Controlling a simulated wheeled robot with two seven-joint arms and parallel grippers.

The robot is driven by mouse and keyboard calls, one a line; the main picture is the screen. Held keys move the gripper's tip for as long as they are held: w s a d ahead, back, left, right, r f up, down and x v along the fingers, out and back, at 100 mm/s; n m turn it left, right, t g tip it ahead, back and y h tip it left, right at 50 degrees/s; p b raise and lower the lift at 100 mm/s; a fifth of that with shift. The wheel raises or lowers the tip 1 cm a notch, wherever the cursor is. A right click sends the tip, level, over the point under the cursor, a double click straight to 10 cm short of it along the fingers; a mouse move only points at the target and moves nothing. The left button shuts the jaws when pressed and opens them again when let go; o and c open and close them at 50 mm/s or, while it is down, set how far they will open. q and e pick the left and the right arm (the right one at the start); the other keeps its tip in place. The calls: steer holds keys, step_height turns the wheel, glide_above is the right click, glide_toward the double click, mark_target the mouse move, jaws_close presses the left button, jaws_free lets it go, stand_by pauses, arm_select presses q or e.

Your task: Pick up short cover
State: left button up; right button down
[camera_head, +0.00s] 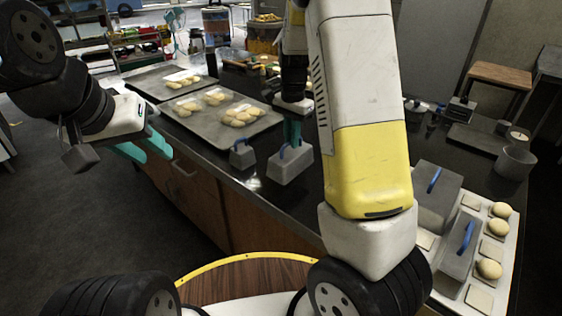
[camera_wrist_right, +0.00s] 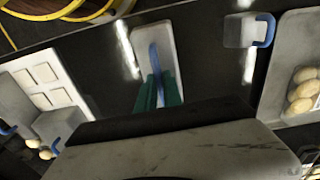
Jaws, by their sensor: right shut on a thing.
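A grey box-shaped cover (camera_head: 290,168) with a blue handle is at the near edge of the dark counter. My right gripper (camera_head: 291,143) points down from above, its teal fingers shut on that blue handle. In the right wrist view the long grey cover (camera_wrist_right: 166,50) lies under the right gripper (camera_wrist_right: 158,92). I cannot tell whether its base touches the counter. A smaller grey cover (camera_head: 242,156) with a blue handle stands to its left; it also shows in the wrist view (camera_wrist_right: 239,30). My left gripper (camera_head: 145,148) is open and empty, left of the counter.
A white tray (camera_head: 508,262) at the right holds two grey covers (camera_head: 436,205) with blue handles, buns and flat squares. Metal trays (camera_head: 255,126) with buns lie at the back left. A metal pot (camera_head: 515,162) stands at the far right. My right arm hides the counter's middle.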

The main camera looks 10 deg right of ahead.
steer(key=shift+r, duration=2.55)
